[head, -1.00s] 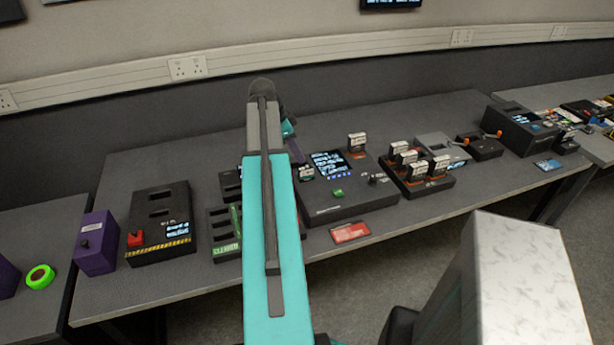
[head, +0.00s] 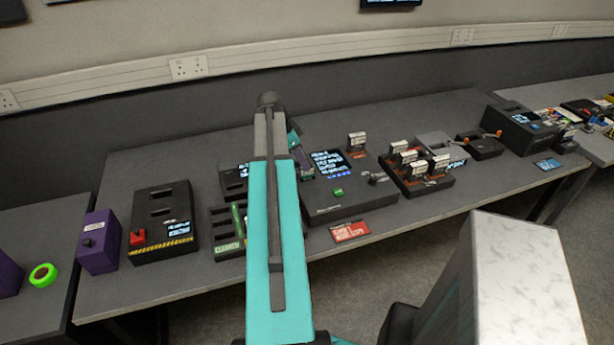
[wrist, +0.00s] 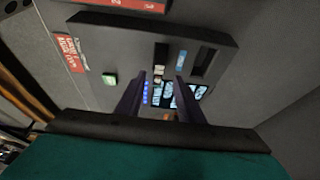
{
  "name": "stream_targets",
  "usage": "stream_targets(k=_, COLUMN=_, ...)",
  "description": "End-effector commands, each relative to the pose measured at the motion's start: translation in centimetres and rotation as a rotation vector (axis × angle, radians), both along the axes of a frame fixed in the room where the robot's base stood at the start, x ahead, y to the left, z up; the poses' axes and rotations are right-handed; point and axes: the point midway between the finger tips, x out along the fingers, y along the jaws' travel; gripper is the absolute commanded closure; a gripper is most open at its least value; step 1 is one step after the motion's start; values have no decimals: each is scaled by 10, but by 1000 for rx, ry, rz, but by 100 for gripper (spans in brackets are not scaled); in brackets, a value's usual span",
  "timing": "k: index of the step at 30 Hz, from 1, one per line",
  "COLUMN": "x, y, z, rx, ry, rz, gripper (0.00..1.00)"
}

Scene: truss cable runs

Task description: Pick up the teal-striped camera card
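My gripper (wrist: 158,92) is open, its two dark purple fingers apart with nothing seen between their tips. In the head view my gripper (head: 303,162) hangs over the left side of the black console (head: 350,204), partly hidden by my arm. In the wrist view a small card with a blue-teal face (wrist: 181,60) sits in the console beside an empty-looking dark slot; it may be the teal-striped camera card, but the stripe is too small to confirm. A pale-labelled piece (wrist: 158,72) sits just left of it, ahead of the fingertips.
The console has a lit screen (head: 330,160) and a green button (head: 338,191). Another card (head: 357,140) stands at its back right. A rack of several cards (head: 430,185) is to the right. A red card (head: 350,231) lies at the front. A black slotted box (head: 160,215) stands left.

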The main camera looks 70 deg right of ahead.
Motion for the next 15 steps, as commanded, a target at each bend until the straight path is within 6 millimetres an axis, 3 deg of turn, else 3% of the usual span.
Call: stream_targets(k=15, x=-15, y=-7, z=-37, rx=1, ry=1, rz=-3, gripper=66)
